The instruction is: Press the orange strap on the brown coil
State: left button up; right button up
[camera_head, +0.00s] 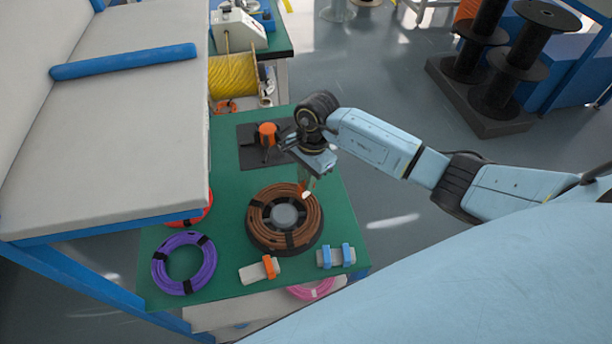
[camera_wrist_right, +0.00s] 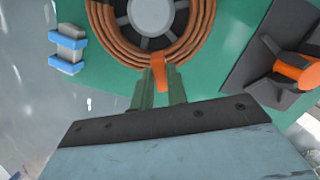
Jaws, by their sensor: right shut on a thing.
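The brown coil (camera_head: 313,215) lies flat on a round black holder on the green table in the head view. It also shows at the top of the right wrist view (camera_wrist_right: 198,35), cut by the frame edge. My right gripper (camera_head: 305,186) is at the coil's far right rim, pointing down. In the right wrist view its green fingers (camera_wrist_right: 160,88) are shut on an orange strap (camera_wrist_right: 159,70), whose upper end meets the coil's outer edge. Whether the strap is pressed around the coil is not clear. My left gripper is in neither view.
On the green table (camera_head: 225,190) are a purple coil (camera_head: 207,264), a grey block with an orange strap (camera_head: 269,267), a block with blue straps (camera_head: 346,254) and a black stand with an orange knob (camera_head: 267,130). A padded bench (camera_head: 110,140) borders the left.

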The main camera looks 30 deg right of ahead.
aim_at(305, 193)
jog(key=shift+f+b, duration=1.4)
jog(key=shift+f, duration=0.1)
jog(key=shift+f, duration=0.2)
jog(key=shift+s+f+b, duration=0.1)
jog(key=shift+f+b, duration=0.35)
jog(key=shift+b, duration=0.25)
dwell(0.9)
jog(key=o, duration=0.9)
jog(key=shift+c, duration=0.2)
jog(key=shift+r, duration=0.1)
notch_tip(305, 193, up, 8)
jog(key=p, duration=0.5)
